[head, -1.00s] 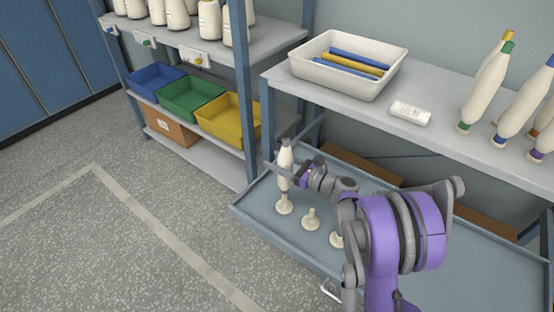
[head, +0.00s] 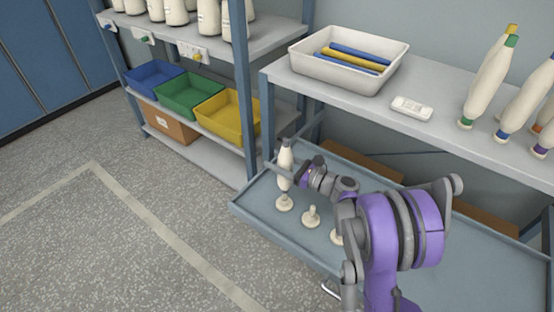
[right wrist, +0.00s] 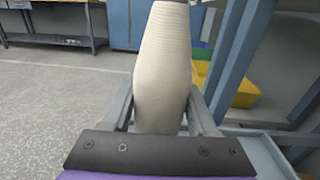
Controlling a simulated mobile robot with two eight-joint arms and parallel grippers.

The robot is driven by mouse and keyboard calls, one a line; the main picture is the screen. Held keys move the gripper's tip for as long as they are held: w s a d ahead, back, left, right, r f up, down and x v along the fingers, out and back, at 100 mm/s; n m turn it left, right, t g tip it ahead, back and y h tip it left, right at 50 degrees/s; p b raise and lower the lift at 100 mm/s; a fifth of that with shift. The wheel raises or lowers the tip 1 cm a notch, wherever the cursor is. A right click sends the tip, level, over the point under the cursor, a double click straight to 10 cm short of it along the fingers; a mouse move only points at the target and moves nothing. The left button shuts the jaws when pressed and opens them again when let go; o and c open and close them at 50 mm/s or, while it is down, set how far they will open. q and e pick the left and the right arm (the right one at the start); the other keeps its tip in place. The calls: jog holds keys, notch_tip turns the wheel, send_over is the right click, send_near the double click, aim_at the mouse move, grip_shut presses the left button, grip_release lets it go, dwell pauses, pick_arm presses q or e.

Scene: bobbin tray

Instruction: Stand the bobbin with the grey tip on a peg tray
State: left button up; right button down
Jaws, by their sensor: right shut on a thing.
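The cream bobbin with the grey tip (head: 285,165) stands upright over the leftmost visible peg (head: 285,204) of the blue-grey peg tray (head: 257,208). My right gripper (head: 291,174) is shut on its body, reaching from the right. The bobbin's lower end is close to or touching the peg; I cannot tell whether it is seated. Another peg (head: 311,217) is bare, and a third (head: 337,238) is partly hidden by my arm. My left gripper is out of view.
A shelf behind the tray holds a white bin (head: 340,84) of coloured tubes, a small white device (head: 412,108) and several leaning bobbins (head: 487,85). A blue post (head: 241,100) rises just left of the tray. Coloured bins, one yellow (head: 228,118), sit on the left rack.

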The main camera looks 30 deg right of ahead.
jog(key=shift+f+b, duration=0.8)
jog(key=shift+f, duration=0.6)
jog(key=shift+f+b, duration=0.55)
jog(key=shift+f, duration=0.05)
jog(key=shift+c, duration=0.5)
grip_release()
jog(key=p+v, duration=0.2)
jog(key=v, duration=0.8)
jog(key=shift+s+d, duration=0.25)
jog(key=shift+s, duration=0.1)
